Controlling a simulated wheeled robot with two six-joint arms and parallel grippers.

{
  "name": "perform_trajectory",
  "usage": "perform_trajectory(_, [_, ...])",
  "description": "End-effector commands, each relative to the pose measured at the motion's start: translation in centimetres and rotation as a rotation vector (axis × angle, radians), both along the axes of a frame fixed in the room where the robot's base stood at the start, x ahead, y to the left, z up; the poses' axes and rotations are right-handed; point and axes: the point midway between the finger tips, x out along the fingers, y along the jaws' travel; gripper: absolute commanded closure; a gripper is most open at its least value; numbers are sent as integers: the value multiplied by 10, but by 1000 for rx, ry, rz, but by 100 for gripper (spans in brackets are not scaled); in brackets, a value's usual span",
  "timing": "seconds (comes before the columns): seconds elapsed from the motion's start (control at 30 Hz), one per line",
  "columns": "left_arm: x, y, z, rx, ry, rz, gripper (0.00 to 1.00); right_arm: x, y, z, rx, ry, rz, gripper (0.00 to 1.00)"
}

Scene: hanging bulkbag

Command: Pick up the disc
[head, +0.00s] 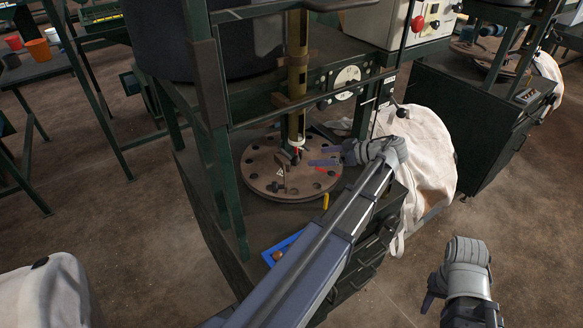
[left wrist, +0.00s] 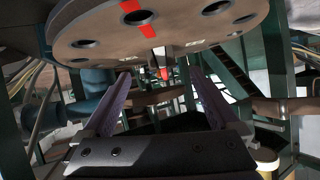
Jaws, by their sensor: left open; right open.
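A large brown round disc (head: 262,180) with holes around its rim lies flat on the dark green bench, under a brass-coloured column. In the left wrist view the disc (left wrist: 105,30) fills the top, with a red stripe on it. My left gripper (head: 325,156) is at the disc's right side, its two purple fingers apart and pointing left. In the left wrist view my left gripper (left wrist: 158,95) is open, with nothing held between the fingers; I cannot tell whether it touches the disc. My right gripper (head: 432,298) is open and empty, low at the right, away from the bench.
A green frame post (head: 220,150) stands left of the disc. A white bulk bag (head: 430,150) hangs right of the bench. A blue tray (head: 280,250) sits near the bench's front. A control box (head: 385,22) is behind. Brown floor is open at left and right.

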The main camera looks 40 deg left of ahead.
Motion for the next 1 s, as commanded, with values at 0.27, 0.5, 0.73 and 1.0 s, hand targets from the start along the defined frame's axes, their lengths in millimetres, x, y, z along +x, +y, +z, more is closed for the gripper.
perform_trajectory(0.27, [5, 26, 9, 107, -107, 90, 5, 0, 0, -8, 0, 0, 0, 56])
perform_trajectory(0.5, [0, 40, 1, 105, -106, 92, 5, 0, 0, -16, 0, 0, 0, 56])
perform_trajectory(0.73, [-2, 50, -2, 104, -105, 88, 5, 0, 0, -18, 0, 0, 0, 56])
perform_trajectory(1.0, [-14, 70, -18, 103, -104, 90, 5, 0, 0, -34, 0, 0, 0, 56])
